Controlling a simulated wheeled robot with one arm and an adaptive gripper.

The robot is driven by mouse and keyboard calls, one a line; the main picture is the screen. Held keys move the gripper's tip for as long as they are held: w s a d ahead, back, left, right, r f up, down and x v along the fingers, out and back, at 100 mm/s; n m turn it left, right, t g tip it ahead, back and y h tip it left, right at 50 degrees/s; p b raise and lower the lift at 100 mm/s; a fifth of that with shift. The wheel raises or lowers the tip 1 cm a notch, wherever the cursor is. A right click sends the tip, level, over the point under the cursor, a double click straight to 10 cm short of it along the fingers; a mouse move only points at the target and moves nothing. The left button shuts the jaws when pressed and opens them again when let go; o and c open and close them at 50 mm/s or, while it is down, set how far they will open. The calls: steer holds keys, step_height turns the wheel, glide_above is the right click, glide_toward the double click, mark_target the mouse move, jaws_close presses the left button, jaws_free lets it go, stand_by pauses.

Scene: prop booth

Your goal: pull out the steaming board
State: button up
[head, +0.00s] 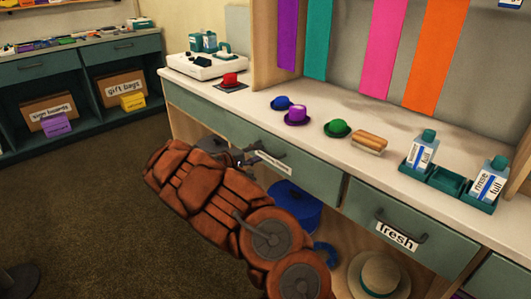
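My gripper (250,156) is at the left teal drawer-like front (310,168) under the white counter. Its dark fingers are close to this front, beside a white label (274,162) that is too small and covered to read. No board is seen sticking out, and I cannot tell which front is the steaming board.
A drawer labelled "fresh" (400,236) is to the right. On the counter (330,108) stand small hats, a brush (369,143) and a teal bottle tray (448,181).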

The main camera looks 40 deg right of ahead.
mark_target(264, 151)
steer(key=shift+x, duration=2.35)
steer(key=shift+c, duration=0.3)
jaws_close()
